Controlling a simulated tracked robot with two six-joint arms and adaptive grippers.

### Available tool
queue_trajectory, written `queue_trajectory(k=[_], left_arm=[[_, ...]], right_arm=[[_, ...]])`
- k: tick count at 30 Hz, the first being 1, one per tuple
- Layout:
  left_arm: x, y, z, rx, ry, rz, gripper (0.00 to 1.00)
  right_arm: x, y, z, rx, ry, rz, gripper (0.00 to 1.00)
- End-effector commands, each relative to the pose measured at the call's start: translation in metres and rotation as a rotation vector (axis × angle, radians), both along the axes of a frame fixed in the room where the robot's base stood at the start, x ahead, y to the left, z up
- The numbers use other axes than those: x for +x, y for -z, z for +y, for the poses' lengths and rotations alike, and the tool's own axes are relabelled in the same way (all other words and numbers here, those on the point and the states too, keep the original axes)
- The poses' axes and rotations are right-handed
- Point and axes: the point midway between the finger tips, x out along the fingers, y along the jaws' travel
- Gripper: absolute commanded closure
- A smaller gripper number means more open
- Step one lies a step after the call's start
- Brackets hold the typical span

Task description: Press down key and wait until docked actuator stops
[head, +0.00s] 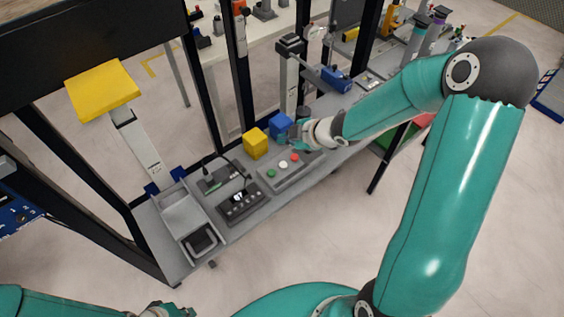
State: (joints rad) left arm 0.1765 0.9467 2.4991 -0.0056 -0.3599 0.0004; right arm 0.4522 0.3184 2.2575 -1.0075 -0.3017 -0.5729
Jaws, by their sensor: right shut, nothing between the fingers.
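A black control box with a small lit display (240,203) lies on the grey bench; its key labels are too small to read, so I cannot tell which is the down key. A grey panel (288,174) beside it carries green, white and red buttons. A pale column with a yellow top plate (103,90) stands at the bench's left end; I cannot tell whether this is the docked actuator. My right gripper (293,138) is shut and empty, by the panel's far end and the blue block. My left gripper (168,310) is partly cut off at the bottom edge; its fingers are unclear.
A yellow block (255,143) and a blue block (280,125) sit behind the panel. A grey tray (200,240) is at the bench's near left end. Black frame posts (240,75) rise along the bench's far side. The floor in front is clear.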

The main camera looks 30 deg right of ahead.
Motion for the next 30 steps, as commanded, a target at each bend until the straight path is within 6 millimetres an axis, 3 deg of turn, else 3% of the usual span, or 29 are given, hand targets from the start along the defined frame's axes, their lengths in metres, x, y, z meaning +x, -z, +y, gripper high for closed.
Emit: queue_trajectory(k=[8, 24, 30], left_arm=[[0.0, 0.011, 0.0, 0.0, 0.0, 0.0, 1.0], [0.0, 0.076, 0.0, 0.0, 0.0, 0.0, 1.0], [0.0, 0.085, 0.0, 0.0, 0.0, 0.0, 1.0]], right_arm=[[0.002, 0.012, 0.003, 0.002, -0.004, 0.001, 1.0], [0.002, 0.079, 0.003, 0.004, -0.004, 0.001, 1.0], [0.002, 0.089, 0.003, 0.003, -0.005, 0.001, 1.0]])
